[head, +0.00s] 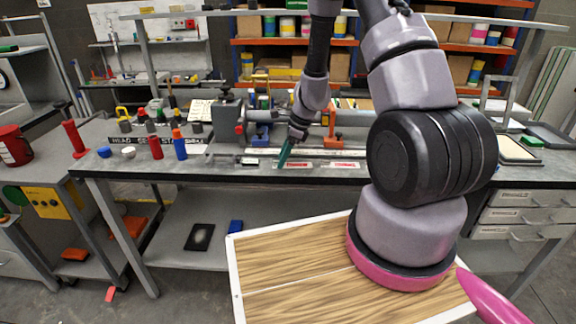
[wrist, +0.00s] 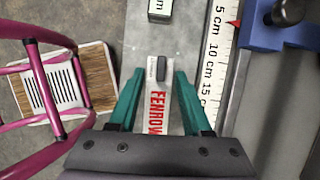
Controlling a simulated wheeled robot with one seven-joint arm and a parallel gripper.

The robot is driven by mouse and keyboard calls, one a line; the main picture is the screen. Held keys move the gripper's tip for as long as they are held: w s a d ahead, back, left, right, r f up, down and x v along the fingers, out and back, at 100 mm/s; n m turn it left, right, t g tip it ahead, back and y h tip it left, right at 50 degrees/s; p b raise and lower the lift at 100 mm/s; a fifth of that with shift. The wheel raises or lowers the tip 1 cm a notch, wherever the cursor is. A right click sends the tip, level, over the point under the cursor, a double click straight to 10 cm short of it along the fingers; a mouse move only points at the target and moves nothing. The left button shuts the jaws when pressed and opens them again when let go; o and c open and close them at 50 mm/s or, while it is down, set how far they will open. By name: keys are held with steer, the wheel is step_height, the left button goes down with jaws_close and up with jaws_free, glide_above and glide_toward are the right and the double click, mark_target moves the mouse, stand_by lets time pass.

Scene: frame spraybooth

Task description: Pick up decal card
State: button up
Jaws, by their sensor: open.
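The decal card, a white strip with red lettering reading FENROW (wrist: 158,110), lies on the grey bench top in the wrist view. A small dark block (wrist: 161,68) sits at its upper end. In the head view, a white card with a red label (head: 299,164) lies near the bench's front edge, beside my gripper (head: 284,158). In the wrist view my gripper (wrist: 158,82) is open, its green fingers on either side of the card. I cannot tell how far the fingertips are above the bench.
A similar red-labelled card (head: 345,164) lies to the right. A ruler (wrist: 214,50) and a blue clamp-like part (wrist: 280,28) are right of the card. A small block (wrist: 160,10) lies above it. A grey vise (head: 228,120) and bottles stand left on the bench (head: 140,172).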

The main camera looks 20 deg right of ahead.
jaws_close()
